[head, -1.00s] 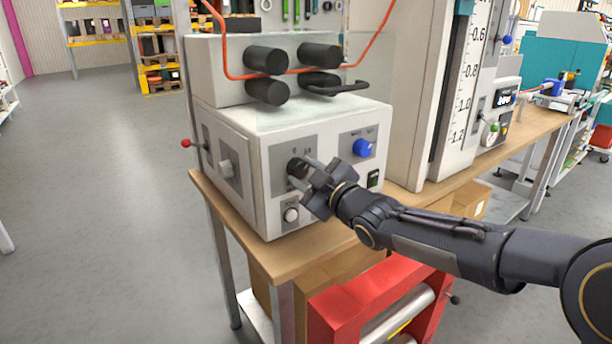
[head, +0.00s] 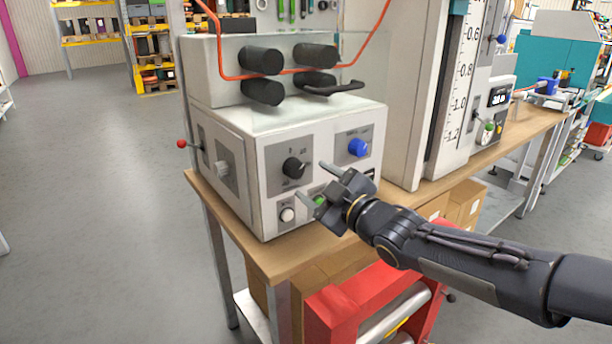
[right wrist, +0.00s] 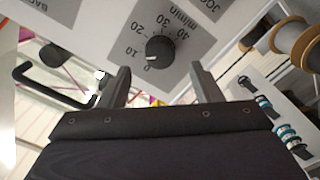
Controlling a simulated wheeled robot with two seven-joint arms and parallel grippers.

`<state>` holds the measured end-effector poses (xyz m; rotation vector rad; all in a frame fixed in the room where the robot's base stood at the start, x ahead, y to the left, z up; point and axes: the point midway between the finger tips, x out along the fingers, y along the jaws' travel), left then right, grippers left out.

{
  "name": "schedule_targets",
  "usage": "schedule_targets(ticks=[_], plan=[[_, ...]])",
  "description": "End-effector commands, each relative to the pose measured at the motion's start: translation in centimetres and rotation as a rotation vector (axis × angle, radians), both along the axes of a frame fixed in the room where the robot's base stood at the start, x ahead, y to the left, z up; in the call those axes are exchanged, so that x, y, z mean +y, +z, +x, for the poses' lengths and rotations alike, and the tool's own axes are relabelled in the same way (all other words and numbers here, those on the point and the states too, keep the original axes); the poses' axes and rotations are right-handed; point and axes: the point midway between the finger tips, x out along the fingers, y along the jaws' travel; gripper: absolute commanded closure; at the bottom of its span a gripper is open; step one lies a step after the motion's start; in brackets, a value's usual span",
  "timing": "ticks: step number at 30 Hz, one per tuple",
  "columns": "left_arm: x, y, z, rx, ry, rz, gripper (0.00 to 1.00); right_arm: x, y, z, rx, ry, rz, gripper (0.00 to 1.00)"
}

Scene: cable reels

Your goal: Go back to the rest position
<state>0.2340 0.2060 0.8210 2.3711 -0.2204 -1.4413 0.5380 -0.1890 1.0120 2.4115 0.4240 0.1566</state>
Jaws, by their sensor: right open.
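My right gripper (head: 314,184) is open and empty in front of the white machine's front panel (head: 262,190), apart from the knobs. A black dial knob (head: 294,167) sits on a grey plate just left of the gripper. In the right wrist view a black knob (right wrist: 159,51) with a printed number scale lies beyond the two open fingers (right wrist: 160,78). A blue knob (head: 358,147) is above the gripper, and a white round button (head: 287,215) is below left. A green button (head: 319,200) shows partly between the fingers. My left gripper is not in view.
The machine stands on a wooden bench (head: 262,262). Black rollers (head: 262,60) with an orange cable (head: 296,71) are on top. A tall white scale column (head: 405,100) stands to the right. A red frame (head: 335,312) is below my arm. Open grey floor (head: 90,200) lies to the left.

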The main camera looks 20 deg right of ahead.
Motion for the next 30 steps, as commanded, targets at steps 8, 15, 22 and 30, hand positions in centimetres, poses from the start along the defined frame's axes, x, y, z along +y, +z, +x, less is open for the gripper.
schedule_targets(ticks=[8,15,22,30], plan=[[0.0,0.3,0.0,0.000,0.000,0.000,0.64,-0.8,0.0,-2.2,0.001,-0.001,0.002,0.42],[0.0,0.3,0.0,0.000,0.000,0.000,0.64,-0.8,-0.1,-2.3,0.002,0.000,0.000,0.42],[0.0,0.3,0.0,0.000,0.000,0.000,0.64,-1.3,-0.2,-2.5,0.020,-0.017,0.013,0.42],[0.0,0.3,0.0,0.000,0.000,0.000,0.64,-7.0,-7.5,-11.2,0.491,-0.323,0.325,0.42]])
